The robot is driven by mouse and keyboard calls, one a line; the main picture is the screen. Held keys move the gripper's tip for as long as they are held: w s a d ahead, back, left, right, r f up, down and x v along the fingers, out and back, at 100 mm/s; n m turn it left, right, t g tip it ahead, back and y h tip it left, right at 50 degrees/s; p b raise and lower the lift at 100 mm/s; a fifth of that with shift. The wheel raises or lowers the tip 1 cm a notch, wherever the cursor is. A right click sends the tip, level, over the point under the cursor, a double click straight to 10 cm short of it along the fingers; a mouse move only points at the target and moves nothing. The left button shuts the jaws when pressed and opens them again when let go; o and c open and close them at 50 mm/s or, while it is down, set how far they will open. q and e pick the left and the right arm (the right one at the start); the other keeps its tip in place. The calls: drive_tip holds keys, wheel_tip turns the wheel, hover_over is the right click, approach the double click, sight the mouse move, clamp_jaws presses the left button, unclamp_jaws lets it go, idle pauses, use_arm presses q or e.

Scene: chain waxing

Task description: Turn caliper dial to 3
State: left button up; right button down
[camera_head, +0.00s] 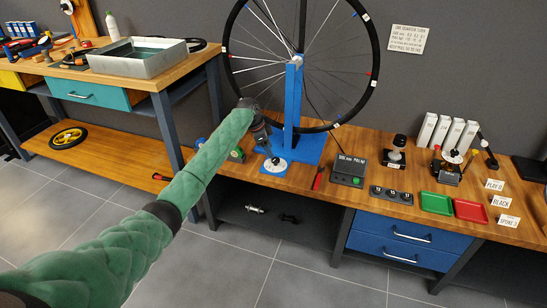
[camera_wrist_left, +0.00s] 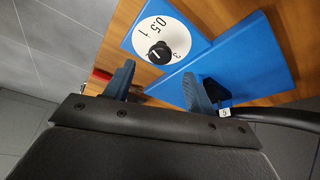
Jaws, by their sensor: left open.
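The caliper dial (camera_head: 279,167) is a white disc on a blue plate beside the wheel stand's base on the bench. In the left wrist view the dial (camera_wrist_left: 147,36) shows the marks 0.5, 1 and 3 and a black knob (camera_wrist_left: 160,53) with a white pointer line. My left gripper (camera_head: 264,148) is just above the dial in the head view. In the wrist view the left gripper (camera_wrist_left: 159,73) is open and empty, with the knob beyond the gap between its fingertips. I cannot tell exactly which mark the pointer meets. My right gripper is not in view.
A blue stand (camera_head: 294,100) holds a spoked wheel (camera_head: 371,75) right behind the dial. A red-handled tool (camera_head: 318,178) and a dark box (camera_head: 348,171) lie to the right. Green (camera_head: 436,203) and red (camera_head: 470,210) trays are farther right. A metal basin (camera_head: 140,62) sits on the left bench.

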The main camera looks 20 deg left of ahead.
sight(275, 159)
use_arm(q)
drive_tip(key=shift+x, duration=2.7)
drive_tip(key=c, duration=1)
